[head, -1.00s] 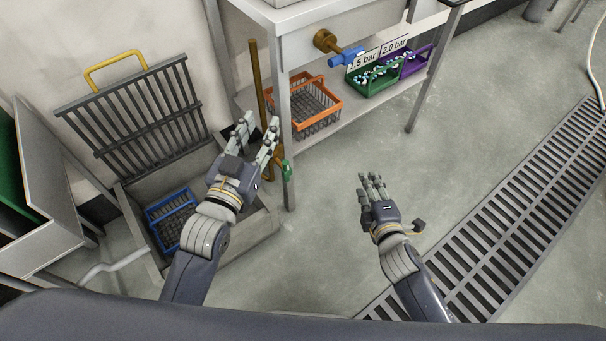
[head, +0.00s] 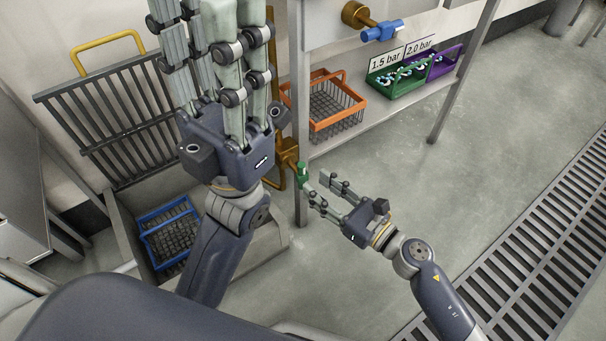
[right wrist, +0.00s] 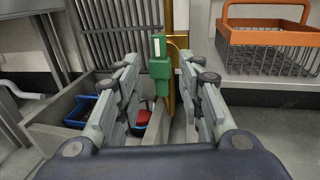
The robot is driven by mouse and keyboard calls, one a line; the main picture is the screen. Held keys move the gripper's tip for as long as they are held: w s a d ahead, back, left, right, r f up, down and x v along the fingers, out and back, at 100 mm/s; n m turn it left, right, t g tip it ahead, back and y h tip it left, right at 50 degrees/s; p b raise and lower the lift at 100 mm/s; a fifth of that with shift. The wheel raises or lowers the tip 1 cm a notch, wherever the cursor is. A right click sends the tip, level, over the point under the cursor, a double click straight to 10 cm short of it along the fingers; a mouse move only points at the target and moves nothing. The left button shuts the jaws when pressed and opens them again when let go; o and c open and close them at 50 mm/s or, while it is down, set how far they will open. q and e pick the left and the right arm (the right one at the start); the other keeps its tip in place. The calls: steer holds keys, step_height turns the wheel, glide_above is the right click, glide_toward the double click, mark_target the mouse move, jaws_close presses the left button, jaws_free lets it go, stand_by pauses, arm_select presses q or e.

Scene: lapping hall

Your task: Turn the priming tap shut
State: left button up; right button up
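A tap with a green handle (head: 303,174) sits on a brass pipe beside the table leg; it also shows in the right wrist view (right wrist: 159,66), with a pale patch on its face. My right gripper (head: 322,190) is open, its fingertips close to the green handle. In the right wrist view the handle appears between the spread fingers (right wrist: 160,85), and no grip on it shows. My left gripper (head: 212,45) is raised, fingers extended and open, hiding part of the brass pipe.
An orange basket (head: 338,124) stands on the low shelf, with green (head: 398,84) and purple (head: 446,66) bins to its right. A blue basket (head: 168,236) sits in the trough under a raised grate (head: 112,133). The floor at right is clear around a drain grating (head: 520,240).

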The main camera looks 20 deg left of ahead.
mark_target(302, 174)
steer(key=b+x, duration=0.1)
steer(key=x, duration=0.5)
steer(key=shift+w+a, duration=0.1)
steer(key=shift+a, duration=0.1)
steer(key=shift+c, duration=0.2)
jaws_close()
